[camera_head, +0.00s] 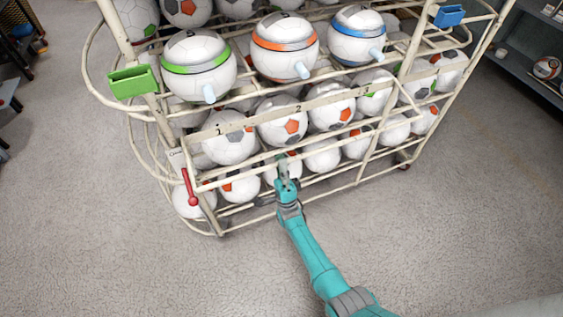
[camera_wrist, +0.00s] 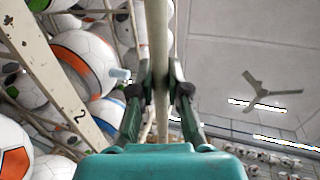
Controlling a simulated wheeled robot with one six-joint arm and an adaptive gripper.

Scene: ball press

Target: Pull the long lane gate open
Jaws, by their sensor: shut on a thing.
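A cream wire rack holds the balls, and a long thin cream bar crosses its front below the numbered board; I take this bar as the long lane gate (camera_head: 240,173). My gripper (camera_head: 284,163) is at the rack front, on the middle stretch of the bar. In the wrist view the gate bar (camera_wrist: 158,35) runs between the fingers of my gripper (camera_wrist: 159,92), which are shut on it. A red handle (camera_head: 190,187) stands at the rack's left front corner. I cannot tell whether the bar stands away from the rack.
The numbered board (camera_head: 262,115) runs above the gate. Soccer balls (camera_head: 230,148) fill the lanes behind. Three banded balls (camera_head: 285,47) sit on the upper shelf. Green (camera_head: 133,81) and blue (camera_head: 449,16) holders stick out at the sides. The floor (camera_head: 130,260) in front is clear.

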